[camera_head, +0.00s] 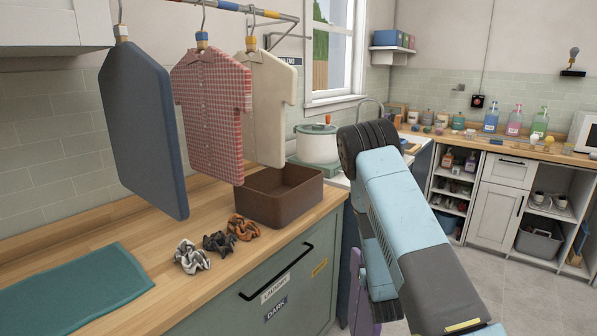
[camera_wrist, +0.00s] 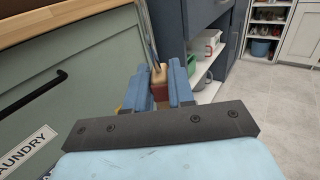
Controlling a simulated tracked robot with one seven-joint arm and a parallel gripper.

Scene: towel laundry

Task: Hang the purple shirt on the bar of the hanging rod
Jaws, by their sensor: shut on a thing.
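The purple shirt (camera_head: 366,298) shows only as a narrow strip at the lower middle of the head view, beside my arm; most of it is hidden. In the wrist view my gripper (camera_wrist: 159,88) is shut on the shirt hanger's neck block (camera_wrist: 160,76), tan and dark red, with a thin metal hook rising from it. The shirt cloth is not clear in the wrist view. My gripper is low, beside the green cabinet front. The hanging rod's bar (camera_head: 262,12) runs along the top of the head view, above the counter, far from my gripper.
A blue garment (camera_head: 143,125), a red checked shirt (camera_head: 212,110) and a cream shirt (camera_head: 268,105) hang from the bar. Below are a brown bin (camera_head: 277,207), scrunchies (camera_head: 220,242) and a teal towel (camera_head: 75,290) on the wooden counter. The bar's right end is free.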

